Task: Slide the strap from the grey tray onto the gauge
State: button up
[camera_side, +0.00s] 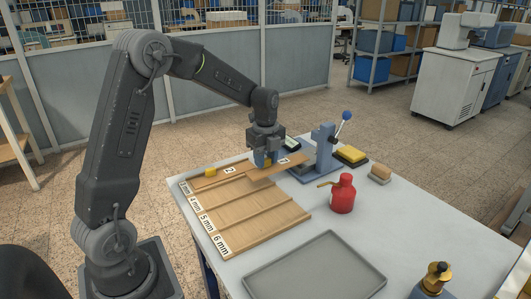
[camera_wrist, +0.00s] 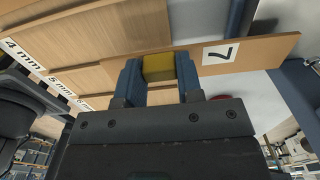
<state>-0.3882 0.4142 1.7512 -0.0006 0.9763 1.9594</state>
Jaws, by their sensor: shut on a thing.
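My gripper (camera_side: 266,160) is shut on the yellow block of a wooden strap (camera_side: 278,172). In the wrist view the yellow block (camera_wrist: 158,67) sits between the two blue fingers, and the strap (camera_wrist: 265,48) carries a "7" label. The strap appears held over the far right part of the gauge; whether it touches is unclear. The gauge (camera_side: 255,217) is a stepped wooden board with mm labels along its left edge; it also shows in the wrist view (camera_wrist: 85,50). The grey tray (camera_side: 315,268) lies at the table's front, empty.
Another labelled wooden piece (camera_side: 230,170) with a yellow block (camera_side: 210,171) lies at the gauge's far side. A blue lever press (camera_side: 324,150) stands right of my gripper. A red oil can (camera_side: 342,195), yellow pad (camera_side: 351,155), brush (camera_side: 380,173) and brass bottle (camera_side: 435,280) stand rightward.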

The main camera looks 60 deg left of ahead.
aim_at(295, 156)
jog(key=shift+f, duration=0.6)
jog(key=shift+w, duration=5.1)
jog(key=shift+r, duration=0.1)
jog(key=shift+w, duration=0.2)
jog(key=o, duration=1)
jog(key=shift+f, duration=0.2)
